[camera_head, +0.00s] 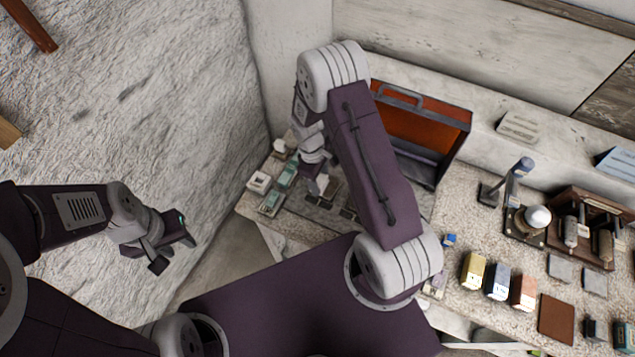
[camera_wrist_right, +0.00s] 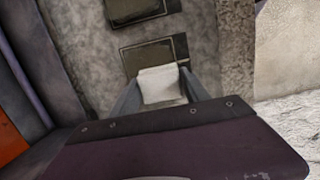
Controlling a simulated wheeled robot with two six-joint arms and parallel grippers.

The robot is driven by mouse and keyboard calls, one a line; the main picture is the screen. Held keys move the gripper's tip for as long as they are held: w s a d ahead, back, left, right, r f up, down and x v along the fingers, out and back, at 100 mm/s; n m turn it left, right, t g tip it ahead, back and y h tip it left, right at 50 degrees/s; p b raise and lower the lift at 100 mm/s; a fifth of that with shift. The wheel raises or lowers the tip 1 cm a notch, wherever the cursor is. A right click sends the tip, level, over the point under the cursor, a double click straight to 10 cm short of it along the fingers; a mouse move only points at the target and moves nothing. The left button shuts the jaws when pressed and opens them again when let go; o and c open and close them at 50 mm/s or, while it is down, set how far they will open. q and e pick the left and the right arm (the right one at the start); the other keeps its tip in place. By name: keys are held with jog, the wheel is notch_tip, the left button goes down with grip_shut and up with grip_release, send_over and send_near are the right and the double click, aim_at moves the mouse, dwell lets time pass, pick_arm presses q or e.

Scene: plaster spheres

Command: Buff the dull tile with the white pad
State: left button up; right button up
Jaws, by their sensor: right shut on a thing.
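My right gripper (camera_wrist_right: 160,92) is shut on the white pad (camera_wrist_right: 160,82), a small pale block between its two fingers. The pad is over the near part of a dark square tile (camera_wrist_right: 145,54) in a grey slab (camera_wrist_right: 95,50); I cannot tell whether they touch. A second dark tile (camera_wrist_right: 140,8) lies farther along the slab. I cannot tell which tile is the dull one. In the head view my right gripper (camera_head: 318,186) points down over the slab, partly hidden by my arm. My left gripper (camera_head: 175,254) is open and empty, away from the counter.
An open orange-lined case (camera_head: 425,125) stands behind my right arm. Small green and white blocks (camera_head: 285,176) lie at the counter's left end. Coloured boxes (camera_head: 498,282), a brown square (camera_head: 556,318) and a stand with a white sphere (camera_head: 537,216) are to the right.

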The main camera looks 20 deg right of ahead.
jog(key=shift+w+d, duration=0.6)
jog(key=shift+d, duration=0.1)
jog(key=shift+s+a, duration=0.5)
jog(key=shift+s+a+f, duration=0.1)
jog(key=shift+s+a, duration=0.65)
jog(key=shift+a, duration=0.1)
jog(key=shift+w+d+r+p, duration=0.4)
jog(key=shift+r+p, duration=0.15)
jog(key=shift+p, duration=0.2)
jog(key=shift+w+d+r, duration=0.2)
jog(key=shift+w+d, duration=0.05)
jog(key=shift+d, duration=0.1)
jog(key=shift+r+p, duration=1.2)
